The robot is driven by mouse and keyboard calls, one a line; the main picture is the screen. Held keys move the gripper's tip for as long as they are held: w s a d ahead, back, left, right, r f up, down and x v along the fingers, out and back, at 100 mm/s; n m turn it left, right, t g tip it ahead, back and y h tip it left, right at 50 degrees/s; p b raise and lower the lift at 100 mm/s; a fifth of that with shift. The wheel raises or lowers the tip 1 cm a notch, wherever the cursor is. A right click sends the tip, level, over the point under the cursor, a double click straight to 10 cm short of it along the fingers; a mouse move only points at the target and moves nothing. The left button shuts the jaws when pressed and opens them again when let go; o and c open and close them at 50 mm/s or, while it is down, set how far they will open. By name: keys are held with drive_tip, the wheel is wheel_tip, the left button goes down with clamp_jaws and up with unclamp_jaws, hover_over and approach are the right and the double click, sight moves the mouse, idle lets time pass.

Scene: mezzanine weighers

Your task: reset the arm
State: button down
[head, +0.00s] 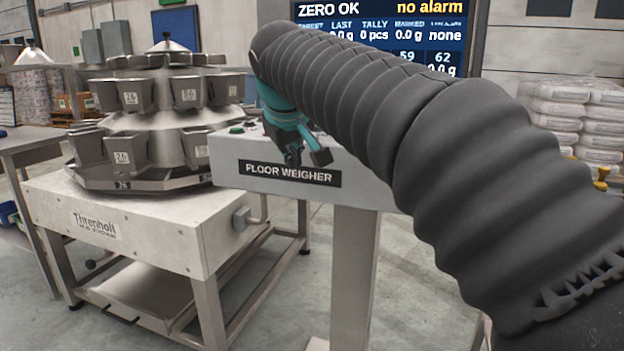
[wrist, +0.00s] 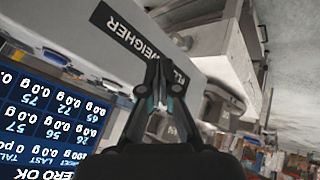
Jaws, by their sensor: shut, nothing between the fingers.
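My gripper (head: 307,158) is teal and dark and hangs at the end of my ribbed dark arm. In the head view it is in front of the pale console box labelled FLOOR WEIGHER (head: 225,168), over the left part of its front. In the wrist view my gripper (wrist: 160,100) is shut and empty, its fingertips in front of the FLOOR WEIGHER label (wrist: 128,40). I cannot tell whether it touches the console. My arm hides the right part of the console and some of the screen.
A screen (head: 385,20) above the console reads ZERO OK and no alarm. A multihead weigher (head: 165,120) with several buckets stands on a white Threnholt frame (head: 150,235) at left. A table (head: 30,138) is at far left. Stacked sacks (head: 575,110) stand at right. Some grey floor is clear.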

drive_tip(key=s+d+f+m+g, duration=0.1)
drive_tip(key=s+d+f+m, duration=0.2)
drive_tip(key=s+d+f, duration=0.6)
drive_tip(key=s+d+f+m+g, duration=0.1)
drive_tip(key=s+d+f+m, duration=0.3)
drive_tip(key=s+d+f, duration=0.6)
drive_tip(key=s+f, duration=0.7)
drive_tip(key=s, duration=0.1)
drive_tip(key=shift+s+d, duration=0.25)
drive_tip(key=shift+s, duration=0.15)
